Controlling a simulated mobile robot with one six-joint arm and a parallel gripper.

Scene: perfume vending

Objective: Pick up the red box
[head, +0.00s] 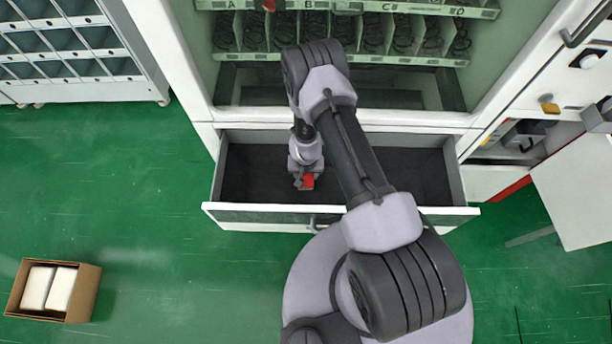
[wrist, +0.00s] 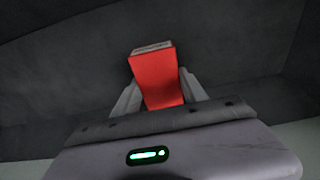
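The red box (head: 308,182) shows in the head view inside the open drawer (head: 440,213), right at the end of my arm. In the wrist view the red box (wrist: 157,76) stands between the two fingers of my gripper (wrist: 158,90), one finger on each side. The fingers appear to touch its sides, so my gripper looks shut on it. My gripper (head: 304,182) points down into the drawer in the head view. Whether the box rests on the drawer floor or is lifted, I cannot tell.
The drawer's dark interior looks otherwise empty, and its walls surround my gripper. The vending machine's lettered shelves (head: 360,58) rise behind it. An open panel (head: 580,195) stands at the right. A cardboard box (head: 85,292) with white packs sits on the green floor at lower left.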

